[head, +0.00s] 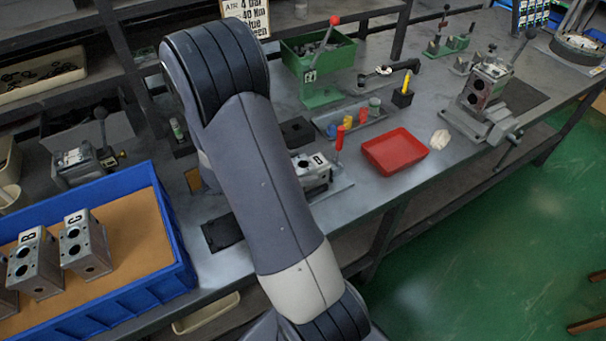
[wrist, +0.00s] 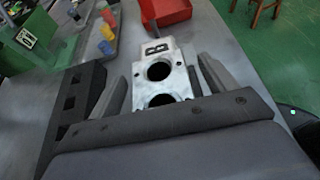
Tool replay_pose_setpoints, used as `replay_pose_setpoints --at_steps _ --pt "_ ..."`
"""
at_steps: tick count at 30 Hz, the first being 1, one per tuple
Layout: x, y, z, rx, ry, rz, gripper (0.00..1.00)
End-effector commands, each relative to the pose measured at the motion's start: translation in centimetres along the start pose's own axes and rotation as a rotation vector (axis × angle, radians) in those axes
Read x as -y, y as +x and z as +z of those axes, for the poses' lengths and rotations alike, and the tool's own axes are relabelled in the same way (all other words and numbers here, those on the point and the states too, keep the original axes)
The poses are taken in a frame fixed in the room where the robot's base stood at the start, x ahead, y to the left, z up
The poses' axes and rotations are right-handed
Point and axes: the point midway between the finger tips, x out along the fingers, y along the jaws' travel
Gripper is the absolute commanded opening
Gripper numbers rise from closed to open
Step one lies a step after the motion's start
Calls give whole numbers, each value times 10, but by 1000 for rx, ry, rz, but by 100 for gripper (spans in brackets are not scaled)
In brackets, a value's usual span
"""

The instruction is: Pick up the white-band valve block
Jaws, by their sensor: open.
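A silver valve block (head: 315,170) with a white patch and a dark letter lies on the bench, partly hidden behind my arm in the head view. In the wrist view a metal valve block (wrist: 158,74) with two dark round bores and a lettered white patch sits between the fingers of my gripper (wrist: 160,72). The fingers are open, one on each side, and I cannot tell whether either touches it. More valve blocks, lettered B (head: 35,262) and C (head: 84,245), stand in a blue crate (head: 160,283). My gripper is hidden in the head view.
A red tray (head: 395,151) lies right of the bench block, and it shows beyond it in the wrist view (wrist: 165,10). A grey tray with coloured pieces (head: 350,118), a green bin (head: 318,55) and a clamped fixture (head: 483,92) stand farther back. The bench edge is close in front.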

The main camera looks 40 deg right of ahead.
Motion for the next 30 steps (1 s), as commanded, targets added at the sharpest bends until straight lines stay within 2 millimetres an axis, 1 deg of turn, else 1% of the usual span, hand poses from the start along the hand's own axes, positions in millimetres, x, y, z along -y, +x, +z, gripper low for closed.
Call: replay_pose_setpoints --at_steps 6,30 --pt "0 0 0 0 0 0 79" --pt "0 0 0 0 1 0 14"
